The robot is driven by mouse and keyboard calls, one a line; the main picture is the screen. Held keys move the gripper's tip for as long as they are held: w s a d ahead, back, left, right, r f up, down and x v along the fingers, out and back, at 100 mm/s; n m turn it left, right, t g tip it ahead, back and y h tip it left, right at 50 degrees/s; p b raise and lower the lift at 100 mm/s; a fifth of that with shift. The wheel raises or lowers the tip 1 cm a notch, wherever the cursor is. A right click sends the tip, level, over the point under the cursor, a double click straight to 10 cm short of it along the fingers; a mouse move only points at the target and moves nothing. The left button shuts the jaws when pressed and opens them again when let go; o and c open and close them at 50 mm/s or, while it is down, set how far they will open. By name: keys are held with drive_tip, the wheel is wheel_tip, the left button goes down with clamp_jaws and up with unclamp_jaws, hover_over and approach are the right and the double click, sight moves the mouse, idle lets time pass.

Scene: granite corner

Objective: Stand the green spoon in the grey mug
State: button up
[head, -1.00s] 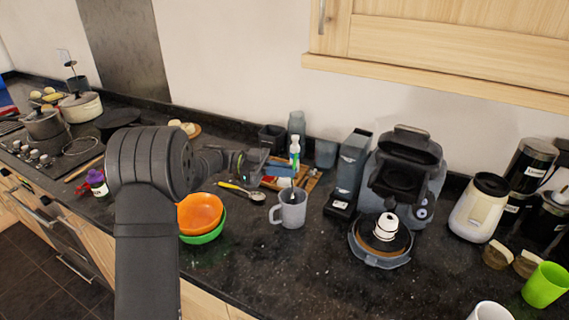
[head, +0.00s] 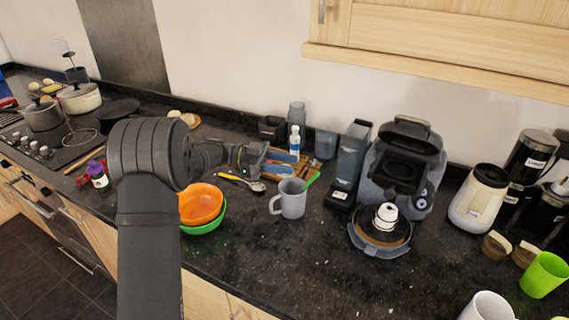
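The grey mug (head: 291,203) stands upright on the dark counter near the middle of the head view, its handle to the left. The green spoon (head: 313,180) shows as a short green length at the mug's right rim, tilted up to the right. It looks to be leaning in the mug; its lower end is hidden. My gripper (head: 268,160) is above and to the left of the mug, pointing right, apart from the spoon. Its fingers are small and blend with the items behind, so I cannot tell their opening.
Orange and green bowls (head: 201,204) are stacked left of the mug. A white bottle (head: 295,141) stands behind, and a coffee machine (head: 398,185) stands to the right.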

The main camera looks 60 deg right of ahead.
drive_tip(key=w+a, duration=0.2)
drive_tip(key=w, duration=0.9)
drive_tip(key=shift+w+a, duration=0.2)
drive_tip(key=shift+w, duration=0.15)
drive_tip(key=shift+f, duration=0.1)
drive_tip(key=s, duration=0.3)
drive_tip(key=s+d, duration=0.1)
drive_tip(key=s, duration=0.3)
drive_tip(key=s+d, duration=0.1)
drive_tip(key=s, duration=0.3)
drive_tip(key=shift+d, duration=0.1)
drive_tip(key=r, duration=0.3)
drive_tip(key=shift+s+d+r, duration=0.1)
drive_tip(key=shift+s+r, duration=0.1)
drive_tip(key=shift+s, duration=0.2)
